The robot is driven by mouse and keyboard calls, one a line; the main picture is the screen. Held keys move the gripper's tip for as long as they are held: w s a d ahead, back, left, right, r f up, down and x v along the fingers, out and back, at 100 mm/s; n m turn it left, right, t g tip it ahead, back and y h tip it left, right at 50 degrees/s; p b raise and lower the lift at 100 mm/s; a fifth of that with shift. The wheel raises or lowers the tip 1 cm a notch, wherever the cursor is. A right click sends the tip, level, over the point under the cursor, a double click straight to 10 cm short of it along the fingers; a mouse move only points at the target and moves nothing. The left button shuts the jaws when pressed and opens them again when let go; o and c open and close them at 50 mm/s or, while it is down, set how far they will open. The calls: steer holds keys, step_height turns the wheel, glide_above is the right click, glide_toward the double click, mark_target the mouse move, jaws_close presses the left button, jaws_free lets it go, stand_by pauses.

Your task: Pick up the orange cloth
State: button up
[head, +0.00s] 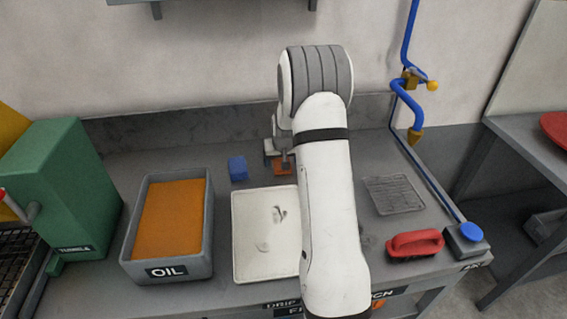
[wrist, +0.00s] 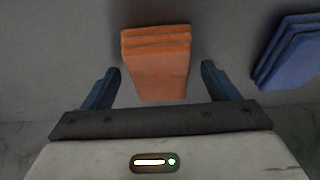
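The orange cloth (wrist: 157,66) is a folded stack of a few layers lying on the grey worktop. In the wrist view it sits between the two dark blue fingers of my gripper (wrist: 160,88), with a visible gap on each side. My gripper is open and its fingers do not touch the cloth. In the head view only part of the orange cloth (head: 283,169) shows, beneath my gripper (head: 279,160). My arm hides the rest of that area.
A blue folded cloth (head: 238,168) lies close by on the left, also in the wrist view (wrist: 290,50). A white tray (head: 240,270) is in front. An oil bin (head: 207,245) stands left; a drain grate (head: 394,194) and red-handled brush (head: 415,245) are right.

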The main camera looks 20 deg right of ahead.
steer(key=c, duration=1.1)
steer(key=shift+r, duration=0.1)
steer(key=shift+r+p, duration=0.25)
steer(key=shift+p, duration=0.25)
step_height(320, 180, up, 10)
steer(key=shift+f+b, duration=0.1)
steer(key=shift+b, duration=0.6)
steer(key=o, duration=0.5)
steer(key=shift+c, duration=1.4)
steer(key=shift+f, duration=0.1)
